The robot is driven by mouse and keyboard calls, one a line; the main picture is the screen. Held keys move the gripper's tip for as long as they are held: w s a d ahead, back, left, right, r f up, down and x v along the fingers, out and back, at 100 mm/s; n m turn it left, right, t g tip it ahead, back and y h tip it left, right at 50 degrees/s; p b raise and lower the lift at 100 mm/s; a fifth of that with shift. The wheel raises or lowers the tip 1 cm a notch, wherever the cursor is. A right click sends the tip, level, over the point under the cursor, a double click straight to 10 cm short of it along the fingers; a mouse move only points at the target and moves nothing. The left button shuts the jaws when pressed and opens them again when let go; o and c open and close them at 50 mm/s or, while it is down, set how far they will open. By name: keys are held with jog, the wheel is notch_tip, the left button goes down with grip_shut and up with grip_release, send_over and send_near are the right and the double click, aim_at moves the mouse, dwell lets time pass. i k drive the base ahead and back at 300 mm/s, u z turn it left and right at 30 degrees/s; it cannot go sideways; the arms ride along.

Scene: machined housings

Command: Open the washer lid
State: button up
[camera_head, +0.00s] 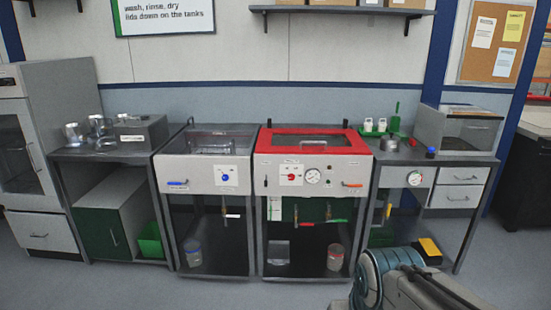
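A wash tank with a white front panel (331,175) stands at the middle. Its red-framed lid (311,150) lies flat and looks shut, with a dark window. The panel carries a red knob (291,176), a round gauge (312,176) and a small red handle (352,184). Left of it is a second tank with a grey top (210,152) and a blue knob (224,177); whether its top is covered I cannot tell. No label readable here says which tank is the washer. My gripper is not in view; only my arm shows at bottom right, in front of the tanks.
A left bench holds metal parts and a grey box (143,134). A right bench holds green racks (375,129) and a clear-fronted box (464,130). A wall sign (164,15) mentions lids down on the tanks. The floor (150,285) at front left is clear.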

aim_at(263, 146)
jog(key=z, duration=0.05)
jog(key=i, duration=1.2)
jog(key=u, duration=0.45)
jog(key=i, duration=1.8)
jog(key=z, duration=0.6)
